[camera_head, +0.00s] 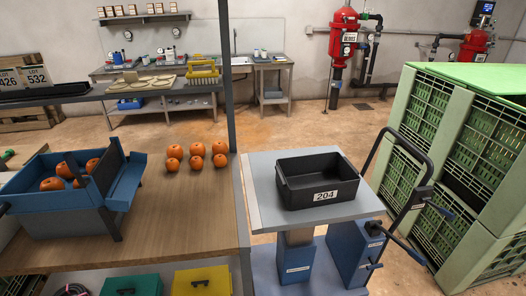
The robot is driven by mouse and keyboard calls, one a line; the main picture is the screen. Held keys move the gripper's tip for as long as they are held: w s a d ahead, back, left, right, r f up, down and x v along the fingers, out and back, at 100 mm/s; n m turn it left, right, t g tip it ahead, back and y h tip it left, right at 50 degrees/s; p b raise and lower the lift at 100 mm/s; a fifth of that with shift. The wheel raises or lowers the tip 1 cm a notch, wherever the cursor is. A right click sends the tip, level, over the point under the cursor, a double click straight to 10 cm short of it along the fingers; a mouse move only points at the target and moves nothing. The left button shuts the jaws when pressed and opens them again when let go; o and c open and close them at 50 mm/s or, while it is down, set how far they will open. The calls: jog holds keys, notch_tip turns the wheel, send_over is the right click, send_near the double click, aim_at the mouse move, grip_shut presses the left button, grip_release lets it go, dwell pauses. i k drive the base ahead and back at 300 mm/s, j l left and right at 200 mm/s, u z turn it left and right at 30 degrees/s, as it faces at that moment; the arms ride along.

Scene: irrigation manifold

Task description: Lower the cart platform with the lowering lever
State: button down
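The cart platform (265,213) is a flat grey plate, right of the wooden table, with its top at roughly table height. A black bin (318,196) labelled 204 stands on it. A black push handle (371,150) rises at the cart's right side. Small dark and blue levers (374,266) stick out low beside it, with small labels too fine to read. I cannot tell which one is the lowering lever. My gripper is not in view.
Stacked green crates (484,145) stand close to the right of the cart handle. The wooden table (185,225) on the left holds several oranges (196,157) and a blue sorting tray (62,200). A dark post (227,80) rises at its edge. Open floor (290,128) lies behind the cart.

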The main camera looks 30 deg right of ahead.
aim_at(373, 265)
jog(key=l, duration=0.85)
jog(key=i+l, duration=0.1)
jog(key=l, duration=0.75)
jog(key=k+z, duration=0.05)
